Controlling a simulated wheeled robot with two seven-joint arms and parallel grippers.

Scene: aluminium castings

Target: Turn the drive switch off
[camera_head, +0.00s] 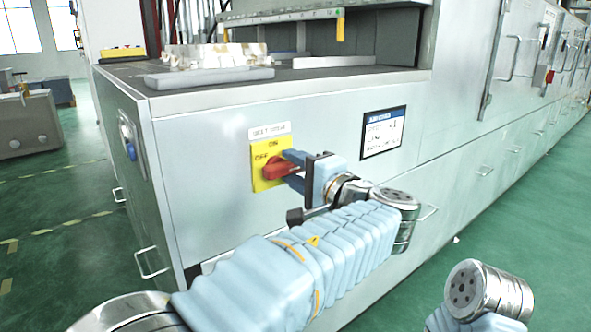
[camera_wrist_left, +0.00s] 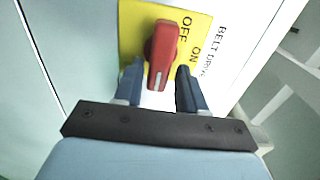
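The red drive switch knob (camera_head: 277,168) sits on a yellow plate (camera_head: 257,181) on the cabinet's front, marked ON at the top and OFF at the upper left. Its handle lies roughly level across the plate. My left gripper (camera_head: 288,170) is at the switch, with its blue fingers above and below the handle. In the left wrist view, the red knob (camera_wrist_left: 162,52) stands between the two fingertips of my left gripper (camera_wrist_left: 160,80). The fingers are apart, with a narrow gap on each side of the handle. My right gripper is out of view.
A label reading BELT DRIVE (camera_head: 269,131) is above the plate. A framed sign (camera_head: 384,132) hangs right of the switch. A grey plate (camera_head: 209,77) and castings lie on the cabinet top. Door handles (camera_head: 152,264) stick out low down. Green floor (camera_head: 60,220) is open at left.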

